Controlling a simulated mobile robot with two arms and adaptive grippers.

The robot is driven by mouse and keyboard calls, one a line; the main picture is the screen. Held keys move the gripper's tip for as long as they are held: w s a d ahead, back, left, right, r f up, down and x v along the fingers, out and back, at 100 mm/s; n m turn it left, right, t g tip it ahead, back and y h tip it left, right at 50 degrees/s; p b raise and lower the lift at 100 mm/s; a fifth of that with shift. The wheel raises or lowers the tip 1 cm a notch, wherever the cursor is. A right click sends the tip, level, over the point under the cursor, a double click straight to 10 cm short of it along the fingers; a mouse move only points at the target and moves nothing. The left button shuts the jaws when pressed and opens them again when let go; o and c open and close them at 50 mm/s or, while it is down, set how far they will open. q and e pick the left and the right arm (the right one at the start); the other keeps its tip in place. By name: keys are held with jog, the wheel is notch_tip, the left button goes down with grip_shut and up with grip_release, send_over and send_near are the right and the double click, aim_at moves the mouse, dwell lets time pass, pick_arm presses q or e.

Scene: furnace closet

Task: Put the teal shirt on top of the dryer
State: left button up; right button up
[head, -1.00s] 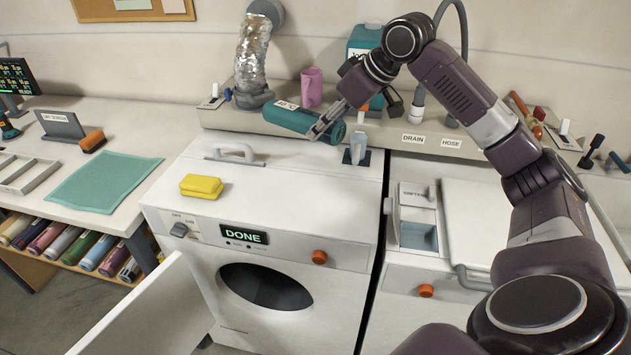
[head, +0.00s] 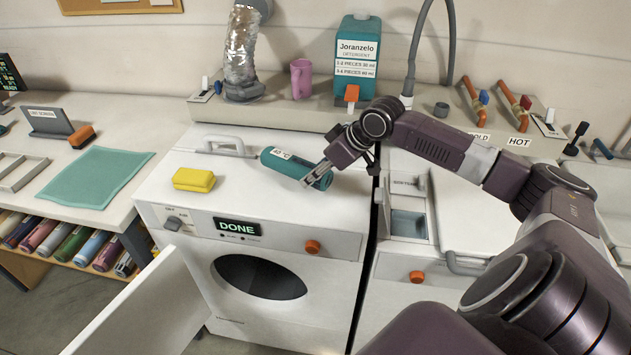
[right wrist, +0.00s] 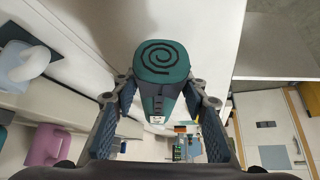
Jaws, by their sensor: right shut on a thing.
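The teal shirt (head: 282,163) is rolled into a cylinder with a small white label. In the head view it lies lengthwise over the back right part of the white dryer top (head: 245,178); I cannot tell whether it touches the surface. My right gripper (head: 317,176) is shut on the roll's right end. In the right wrist view the roll's spiral end (right wrist: 162,58) shows between the two fingers (right wrist: 162,88). The dryer display reads DONE and its front door (head: 135,310) hangs open. My left gripper is not in view.
A teal detergent bottle (head: 356,60) and pink mug (head: 301,79) stand on the back ledge. A flat teal cloth (head: 97,177) lies on the left counter. The dryer top's front is clear.

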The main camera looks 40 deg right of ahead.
aim_at(329, 174)
jog(key=shift+f, duration=1.75)
jog(key=shift+f, duration=0.1)
jog(key=o, duration=1.2)
jog(key=shift+o, duration=0.2)
jog(key=b+v, duration=0.1)
jog(key=v, duration=0.4)
jog(key=shift+s+d, duration=0.2)
jog(key=shift+s, duration=0.05)
jog(key=shift+a+p+v, duration=0.2)
jog(key=shift+p+v, duration=1.25)
jog(key=shift+v, duration=1.95)
